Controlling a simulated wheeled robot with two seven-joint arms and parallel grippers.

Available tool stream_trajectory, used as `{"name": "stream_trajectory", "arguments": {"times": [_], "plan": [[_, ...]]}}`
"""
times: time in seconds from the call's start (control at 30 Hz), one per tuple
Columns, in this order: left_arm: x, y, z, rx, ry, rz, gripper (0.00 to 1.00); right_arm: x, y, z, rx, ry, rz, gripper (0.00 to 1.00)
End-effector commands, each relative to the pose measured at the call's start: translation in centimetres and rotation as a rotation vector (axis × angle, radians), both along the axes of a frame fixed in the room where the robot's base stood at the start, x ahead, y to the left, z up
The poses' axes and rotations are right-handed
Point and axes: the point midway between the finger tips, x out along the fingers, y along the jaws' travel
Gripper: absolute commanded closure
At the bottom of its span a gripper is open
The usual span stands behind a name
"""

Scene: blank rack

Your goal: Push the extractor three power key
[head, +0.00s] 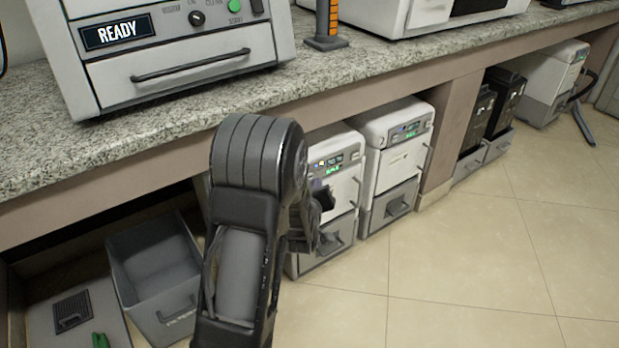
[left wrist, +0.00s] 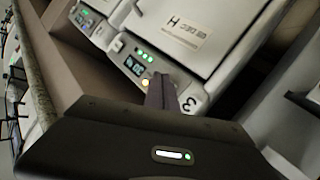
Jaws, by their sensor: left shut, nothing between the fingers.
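Two white extractor-like units stand under the counter in the head view, a nearer one (head: 345,185) and one to its right (head: 405,150). Each has a small lit panel on its upper front; I cannot read a number three on either. My left gripper (head: 318,215) is shut and empty in front of the nearer unit, partly hidden by my arm. In the left wrist view, my shut fingertips (left wrist: 160,92) are at a control panel (left wrist: 135,62) with green lights, a blue display and a round orange key (left wrist: 146,83). The fingers appear close beside that key; contact cannot be told.
The granite counter (head: 300,85) overhangs the units and carries a machine reading READY (head: 180,50). A grey bin (head: 150,265) stands at lower left. Dark boxes (head: 490,115) stand farther right under the counter. The tiled floor (head: 470,250) is clear.

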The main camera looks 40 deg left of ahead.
Motion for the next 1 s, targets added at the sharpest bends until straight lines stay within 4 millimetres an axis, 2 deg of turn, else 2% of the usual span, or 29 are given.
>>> {"name": "stream_trajectory", "arguments": {"times": [1.0], "plan": [[0.3,1.0,0.0,0.000,0.000,0.000,1.00,0.0,0.0,-0.6,0.000,0.000,0.000,0.64]]}}
